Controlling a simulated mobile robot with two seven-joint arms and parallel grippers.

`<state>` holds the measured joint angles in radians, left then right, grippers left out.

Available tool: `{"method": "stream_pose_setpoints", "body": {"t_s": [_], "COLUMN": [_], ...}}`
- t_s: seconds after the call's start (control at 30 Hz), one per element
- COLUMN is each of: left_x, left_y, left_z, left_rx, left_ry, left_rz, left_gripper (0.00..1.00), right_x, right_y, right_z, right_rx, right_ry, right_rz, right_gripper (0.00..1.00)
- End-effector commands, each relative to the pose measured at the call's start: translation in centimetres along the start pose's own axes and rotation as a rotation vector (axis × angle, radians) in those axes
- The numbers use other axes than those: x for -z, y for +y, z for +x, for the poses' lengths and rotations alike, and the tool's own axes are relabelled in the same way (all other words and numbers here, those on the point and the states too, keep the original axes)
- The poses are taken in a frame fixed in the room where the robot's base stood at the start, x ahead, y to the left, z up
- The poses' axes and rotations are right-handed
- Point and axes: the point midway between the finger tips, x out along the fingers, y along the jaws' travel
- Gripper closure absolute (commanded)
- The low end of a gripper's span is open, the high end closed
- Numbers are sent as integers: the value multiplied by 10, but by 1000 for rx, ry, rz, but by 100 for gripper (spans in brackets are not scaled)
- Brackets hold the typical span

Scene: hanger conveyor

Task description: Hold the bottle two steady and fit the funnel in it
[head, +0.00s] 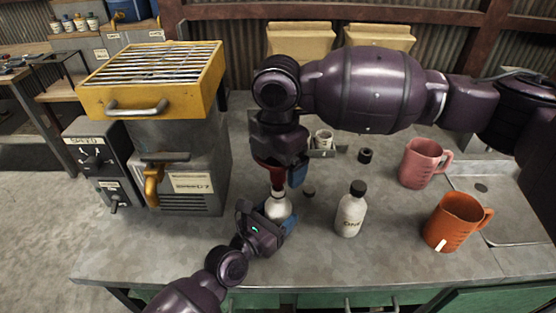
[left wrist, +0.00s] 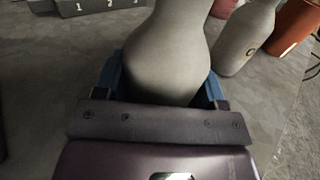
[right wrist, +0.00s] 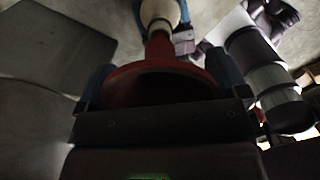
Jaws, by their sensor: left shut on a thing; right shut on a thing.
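Bottle two (head: 279,208), pale grey, stands upright on the bench, its label not readable. My left gripper (head: 268,222) is shut around its body; the left wrist view shows the bottle's body (left wrist: 165,50) between the blue fingertips (left wrist: 165,80), its top out of frame. My right gripper (head: 284,178) points down, shut on the dark red funnel (head: 276,177) directly above the bottle. In the right wrist view the funnel's rim (right wrist: 160,68) lies between the fingers (right wrist: 160,88) and its spout lines up with the bottle's mouth (right wrist: 160,22). How deep the spout sits is unclear.
A capped bottle marked ONE (head: 350,210) stands to the right. A loose dark cap (head: 308,192) lies close to bottle two. A pink mug (head: 424,163) and an orange mug (head: 457,222) stand farther right. A yellow-topped grill machine (head: 160,75) stands at left. Bench front left is clear.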

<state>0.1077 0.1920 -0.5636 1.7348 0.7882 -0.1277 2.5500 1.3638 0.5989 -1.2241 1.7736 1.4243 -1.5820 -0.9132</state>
Motion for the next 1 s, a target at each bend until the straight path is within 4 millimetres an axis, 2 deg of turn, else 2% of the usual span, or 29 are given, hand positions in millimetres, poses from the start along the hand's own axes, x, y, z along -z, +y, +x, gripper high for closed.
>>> {"method": "stream_pose_setpoints", "body": {"t_s": [1.0], "left_x": [0], "left_y": [0], "left_z": [0], "left_rx": [0], "left_ry": [0], "left_rz": [0], "left_gripper": [60], "right_x": [0], "right_y": [0], "right_z": [8], "right_rx": [0], "right_ry": [0], "right_rz": [0], "right_gripper": [29]}}
